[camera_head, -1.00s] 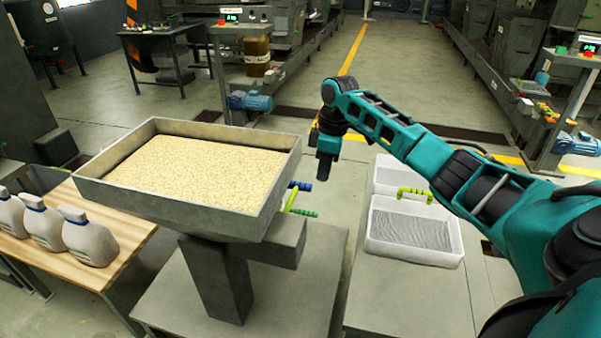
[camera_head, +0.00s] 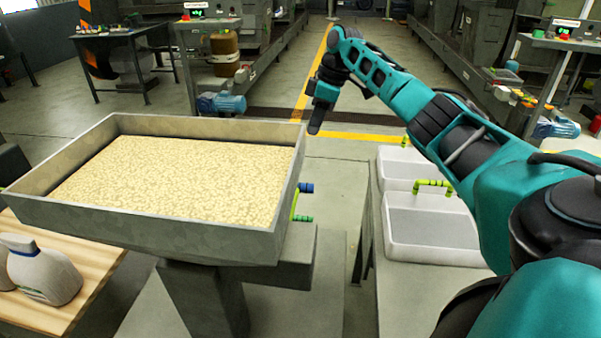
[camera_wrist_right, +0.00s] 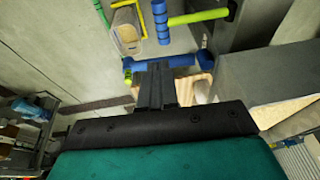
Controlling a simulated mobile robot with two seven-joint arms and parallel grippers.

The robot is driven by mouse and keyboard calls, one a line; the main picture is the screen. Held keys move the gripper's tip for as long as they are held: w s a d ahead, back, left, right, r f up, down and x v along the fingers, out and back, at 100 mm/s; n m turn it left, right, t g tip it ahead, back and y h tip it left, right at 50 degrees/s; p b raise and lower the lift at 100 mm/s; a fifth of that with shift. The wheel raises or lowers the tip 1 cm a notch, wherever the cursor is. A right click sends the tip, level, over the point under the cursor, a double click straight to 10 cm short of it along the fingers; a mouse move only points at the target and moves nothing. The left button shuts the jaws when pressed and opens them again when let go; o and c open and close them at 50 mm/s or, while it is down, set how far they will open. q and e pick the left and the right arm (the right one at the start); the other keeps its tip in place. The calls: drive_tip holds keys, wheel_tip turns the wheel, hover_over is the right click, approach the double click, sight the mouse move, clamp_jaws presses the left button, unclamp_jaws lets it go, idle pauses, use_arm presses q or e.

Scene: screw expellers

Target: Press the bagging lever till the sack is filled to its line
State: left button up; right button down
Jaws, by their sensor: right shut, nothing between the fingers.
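A lime-green bar with blue parts (camera_head: 297,203), which looks like the lever, sticks out from the right side of the grain hopper (camera_head: 278,245). In the right wrist view, lime and blue bars (camera_wrist_right: 198,17) show at the top, with a second blue bar (camera_wrist_right: 182,61) beyond the fingertips. My right gripper (camera_head: 315,127) points down, shut and empty, above and behind the hopper's right corner, apart from the lever in the head view. It also shows in the wrist view (camera_wrist_right: 157,72). I cannot clearly make out the sack or its fill line. My left gripper is out of view.
The hopper holds pale grain (camera_head: 175,185). White trays (camera_head: 437,252) with lime handles stand on a bench at right. White jugs (camera_head: 42,272) stand on a wooden table (camera_head: 95,285) at left. Open floor with a yellow line lies behind.

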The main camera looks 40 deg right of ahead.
drive_tip(key=b, duration=0.2)
hover_over(302, 191)
drive_tip(key=w+d, duration=0.2)
drive_tip(key=f, duration=1.2)
drive_tip(key=shift+s+a+f, duration=0.25)
drive_tip(key=shift+f, duration=0.05)
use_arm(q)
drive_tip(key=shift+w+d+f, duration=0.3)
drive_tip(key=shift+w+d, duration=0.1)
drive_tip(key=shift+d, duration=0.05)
use_arm(e)
drive_tip(key=shift+a+f, duration=0.15)
drive_tip(key=shift+f, duration=0.35)
